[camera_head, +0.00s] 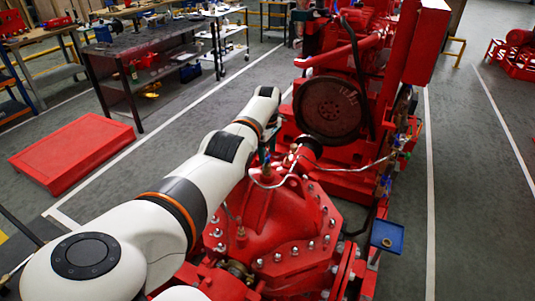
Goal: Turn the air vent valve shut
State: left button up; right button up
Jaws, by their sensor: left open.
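The red pump casing (285,225) fills the lower middle of the camera_head view, ringed with bolts. Small fittings and a bent silver pipe (277,184) sit on its top. The air vent valve seems to be the small fitting (266,168) at the top of the casing; it is too small and too covered to tell its handle position. My left arm reaches over the casing from the lower left. My left gripper (268,150) points down right at this fitting, open and partly hidden by my wrist. Whether it touches the valve I cannot tell. My right gripper is out of view.
The red engine with a round dark flywheel cover (331,109) stands behind the pump. A blue tray (387,236) is on a post at the right. A red platform (73,152) and a dark workbench (148,58) are at the left.

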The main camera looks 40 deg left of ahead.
pick_arm(q)
jog(key=shift+f, duration=0.5)
jog(key=c, duration=1)
